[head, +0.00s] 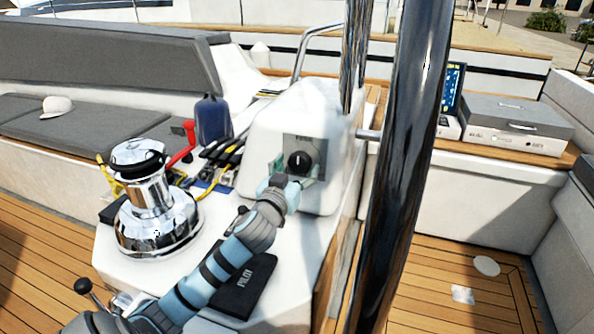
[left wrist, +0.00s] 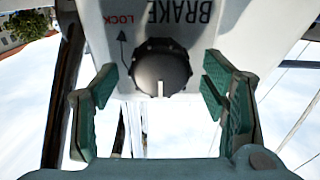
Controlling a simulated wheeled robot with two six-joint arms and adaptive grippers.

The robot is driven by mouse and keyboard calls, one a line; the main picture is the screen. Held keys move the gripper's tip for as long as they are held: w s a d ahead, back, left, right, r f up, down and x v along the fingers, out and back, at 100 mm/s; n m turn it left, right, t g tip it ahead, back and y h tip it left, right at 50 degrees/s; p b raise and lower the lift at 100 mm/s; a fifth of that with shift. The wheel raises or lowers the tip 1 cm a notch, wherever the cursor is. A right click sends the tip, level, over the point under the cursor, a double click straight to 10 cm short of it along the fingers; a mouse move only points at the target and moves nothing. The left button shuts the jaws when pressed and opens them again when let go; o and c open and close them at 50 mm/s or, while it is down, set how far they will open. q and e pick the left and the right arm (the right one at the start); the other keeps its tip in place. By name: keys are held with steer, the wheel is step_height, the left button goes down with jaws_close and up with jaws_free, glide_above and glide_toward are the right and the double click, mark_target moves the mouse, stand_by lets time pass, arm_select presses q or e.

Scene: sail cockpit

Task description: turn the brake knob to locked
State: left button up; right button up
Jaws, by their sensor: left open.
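The black brake knob (head: 299,161) sits on a grey plate on the white console face. In the left wrist view the knob (left wrist: 161,66) has a ridged rim and a white mark pointing to the bottom of the picture. Upside-down BRAKE lettering, a red LOCK label (left wrist: 118,20) and a curved arrow stand above it there. My left gripper (head: 293,183) is in front of the plate, just below the knob in the head view. Its green fingers (left wrist: 160,90) are open, one on each side of the knob, with gaps between. My right gripper is not in view.
A chrome winch (head: 157,212) stands on the console left of my arm, with a red lever (head: 182,146) and ropes behind it. A black PILOT pad (head: 245,286) lies beside my forearm. A thick chrome post (head: 400,160) rises right of the knob.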

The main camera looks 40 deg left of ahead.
arm_select(q)
steer(key=shift+w+a, duration=0.1)
steer(key=shift+w, duration=0.1)
steer(key=c, duration=1.1)
steer(key=shift+c, duration=0.3)
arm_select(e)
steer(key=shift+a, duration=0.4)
